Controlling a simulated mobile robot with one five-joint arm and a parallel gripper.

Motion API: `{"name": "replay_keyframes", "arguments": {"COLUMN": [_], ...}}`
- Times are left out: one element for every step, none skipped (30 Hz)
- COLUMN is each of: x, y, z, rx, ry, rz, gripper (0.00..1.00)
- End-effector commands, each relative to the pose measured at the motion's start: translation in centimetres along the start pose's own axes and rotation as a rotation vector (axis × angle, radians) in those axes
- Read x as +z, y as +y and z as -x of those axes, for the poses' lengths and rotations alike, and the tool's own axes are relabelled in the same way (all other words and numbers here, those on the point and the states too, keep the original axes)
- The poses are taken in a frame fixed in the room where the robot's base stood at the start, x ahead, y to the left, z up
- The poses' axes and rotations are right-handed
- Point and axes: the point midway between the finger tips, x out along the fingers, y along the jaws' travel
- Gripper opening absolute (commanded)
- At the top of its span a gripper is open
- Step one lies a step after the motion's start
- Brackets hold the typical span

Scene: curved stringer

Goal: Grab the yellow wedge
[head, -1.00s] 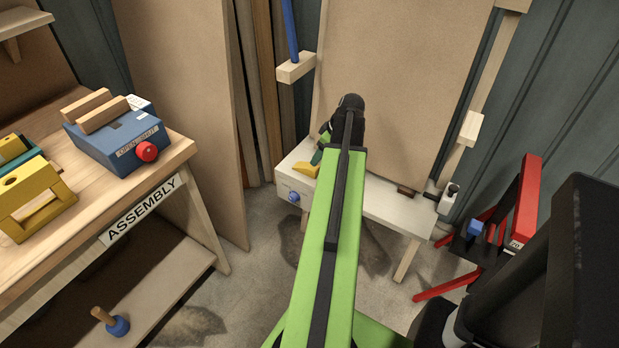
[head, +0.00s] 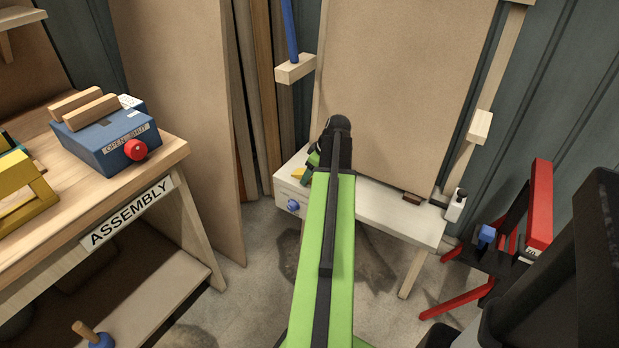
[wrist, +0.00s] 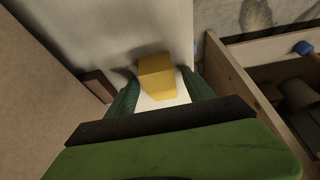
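The yellow wedge (head: 299,174) lies on the white bench (head: 390,206) near its left end, partly hidden by my gripper in the head view. In the wrist view the yellow wedge (wrist: 157,78) shows just beyond and between the two green fingers of my gripper (wrist: 160,92). The fingers are apart, one on each side of the wedge, with a strip of white surface showing between them and no clear contact. In the head view my gripper (head: 311,166) is mostly hidden behind my wrist.
A tall brown board (head: 405,90) stands at the back of the bench. A blue knob (head: 292,206) is on the bench's front. The assembly table (head: 150,165) with a blue box (head: 108,138) is at left. A red and black stand (head: 540,205) is at right.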

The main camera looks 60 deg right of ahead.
Motion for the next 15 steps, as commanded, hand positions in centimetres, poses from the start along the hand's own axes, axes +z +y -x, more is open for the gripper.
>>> {"name": "replay_keyframes", "arguments": {"x": [-0.01, -0.01, 0.0, 0.0, 0.0, 0.0, 0.0, 0.0, 0.0, 0.0, 0.0, 0.0, 0.0, 0.01, 0.0], "y": [0.0, -0.01, -0.01, -0.01, -0.01, -0.01, -0.01, -0.01, -0.01, -0.01, -0.01, -0.01, -0.01, -0.01, -0.01], "z": [0.03, 0.03, 0.03, 0.03, 0.03, 0.03, 0.03, 0.03, 0.03, 0.03, 0.03, 0.03, 0.03, 0.03, 0.03], "rx": [0.0, 0.0, 0.0, 0.0, 0.0, 0.0, 0.0, 0.0, 0.0, 0.0, 0.0, 0.0, 0.0, 0.0, 0.0], "ry": [0.0, 0.0, 0.0, 0.0, 0.0, 0.0, 0.0, 0.0, 0.0, 0.0, 0.0, 0.0, 0.0, 0.0, 0.0], "rz": [0.0, 0.0, 0.0, 0.0, 0.0, 0.0, 0.0, 0.0, 0.0, 0.0, 0.0, 0.0, 0.0, 0.0, 0.0], "gripper": [0.53, 0.49, 0.44, 0.4, 0.36, 0.31, 0.27, 0.23, 0.18, 0.14, 0.1, 0.05, 0.01, 0.0, 0.0]}}
